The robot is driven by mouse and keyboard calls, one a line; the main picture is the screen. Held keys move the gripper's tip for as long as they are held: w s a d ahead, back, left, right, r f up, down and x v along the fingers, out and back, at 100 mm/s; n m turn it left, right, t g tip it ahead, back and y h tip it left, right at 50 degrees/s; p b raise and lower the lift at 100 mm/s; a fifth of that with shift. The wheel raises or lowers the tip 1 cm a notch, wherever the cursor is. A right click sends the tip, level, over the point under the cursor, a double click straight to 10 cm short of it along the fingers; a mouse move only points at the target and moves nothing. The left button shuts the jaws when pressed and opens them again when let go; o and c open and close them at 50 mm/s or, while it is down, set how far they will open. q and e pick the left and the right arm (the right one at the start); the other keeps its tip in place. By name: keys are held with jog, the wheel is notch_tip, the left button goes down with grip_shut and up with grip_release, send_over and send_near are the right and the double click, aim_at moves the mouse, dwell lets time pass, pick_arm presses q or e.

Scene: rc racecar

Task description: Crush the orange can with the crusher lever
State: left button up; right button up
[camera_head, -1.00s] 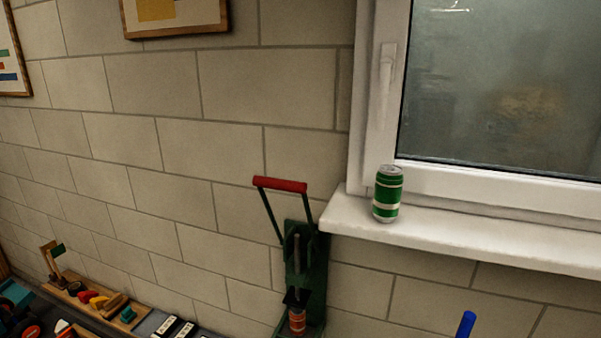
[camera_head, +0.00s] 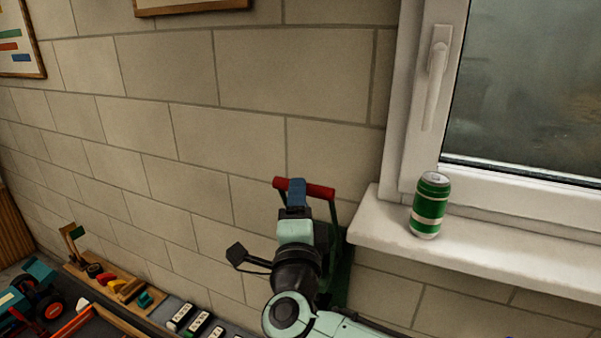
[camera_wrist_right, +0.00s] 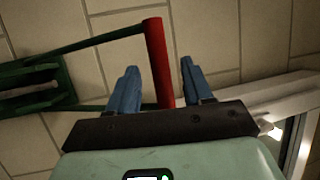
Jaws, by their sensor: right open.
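The crusher's red lever handle (camera_head: 312,189) stands raised at the top of its green frame (camera_head: 341,265) against the wall. My right gripper (camera_head: 293,186) is at the handle in the head view and covers much of the crusher. In the right wrist view, the blue fingers (camera_wrist_right: 160,85) are open. The red handle (camera_wrist_right: 158,62) lies in the space between them, nearer the left finger. The green lever arms (camera_wrist_right: 90,42) run off to the left. The orange can is hidden behind my right arm now. My left gripper is not in view.
A green can (camera_head: 430,205) stands on the white windowsill (camera_head: 480,245) right of the crusher. The window handle (camera_head: 436,70) is above it. Below left are a toy tractor (camera_head: 30,292), a wooden board with small coloured things (camera_head: 118,285) and several black-and-white blocks.

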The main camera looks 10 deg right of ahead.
jog(key=p+x, duration=0.1)
jog(key=x, duration=0.4)
jog(key=shift+r, duration=0.15)
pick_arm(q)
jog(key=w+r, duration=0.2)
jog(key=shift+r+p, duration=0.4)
pick_arm(e)
jog(key=shift+w+d, duration=0.1)
jog(key=shift+w, duration=0.55)
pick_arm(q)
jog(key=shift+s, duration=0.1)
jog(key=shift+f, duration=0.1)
pick_arm(e)
grip_shut()
